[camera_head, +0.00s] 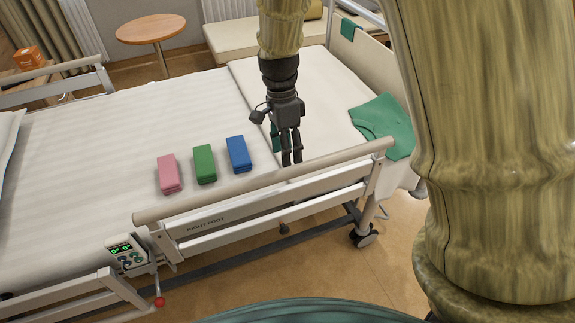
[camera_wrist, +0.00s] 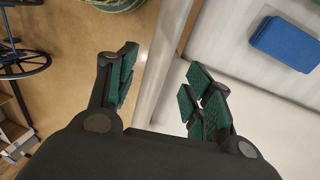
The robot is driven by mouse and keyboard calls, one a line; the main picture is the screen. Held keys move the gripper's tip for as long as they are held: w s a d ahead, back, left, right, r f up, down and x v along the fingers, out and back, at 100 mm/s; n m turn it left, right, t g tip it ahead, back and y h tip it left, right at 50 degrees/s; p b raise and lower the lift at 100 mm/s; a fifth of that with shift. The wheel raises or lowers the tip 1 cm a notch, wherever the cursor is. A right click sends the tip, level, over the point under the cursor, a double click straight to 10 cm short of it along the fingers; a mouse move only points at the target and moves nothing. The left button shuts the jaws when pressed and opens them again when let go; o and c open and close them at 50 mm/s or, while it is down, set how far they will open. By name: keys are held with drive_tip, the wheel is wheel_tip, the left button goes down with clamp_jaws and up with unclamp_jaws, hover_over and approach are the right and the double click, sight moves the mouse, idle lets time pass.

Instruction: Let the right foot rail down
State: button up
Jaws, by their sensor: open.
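The right foot rail (camera_head: 262,184) is up along the near side of the bed, with a beige top bar and the label RIGHT FOOT (camera_head: 206,222) on its lower bar. A small dark knob with a reddish tip (camera_head: 284,228) is below the rail. My gripper (camera_head: 292,160) is open and empty, pointing down just behind the top bar in the head view. In the wrist view the rail (camera_wrist: 166,62) passes between the fingers of my gripper (camera_wrist: 163,68). I cannot tell the height gap between fingertips and rail.
Pink (camera_head: 168,174), green (camera_head: 204,164) and blue (camera_head: 238,154) stacks lie on the mattress by the rail. A control panel (camera_head: 127,254) and red-knobbed lever (camera_head: 159,301) are left of it. A green cloth (camera_head: 384,124) lies at the foot end. A wheelchair (camera_wrist: 22,60) stands on the floor.

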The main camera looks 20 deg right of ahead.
sight(289, 168)
drive_tip(key=shift+s+f+p, duration=0.15)
drive_tip(key=shift+s+f, duration=0.05)
drive_tip(key=shift+f, duration=0.8)
drive_tip(key=shift+s+f+p, duration=0.1)
drive_tip(key=shift+s+f, duration=0.15)
drive_tip(key=shift+f, duration=0.8)
drive_tip(key=shift+s+f+p, duration=0.15)
drive_tip(key=shift+s+f, duration=0.05)
drive_tip(key=shift+f, duration=0.8)
clamp_jaws()
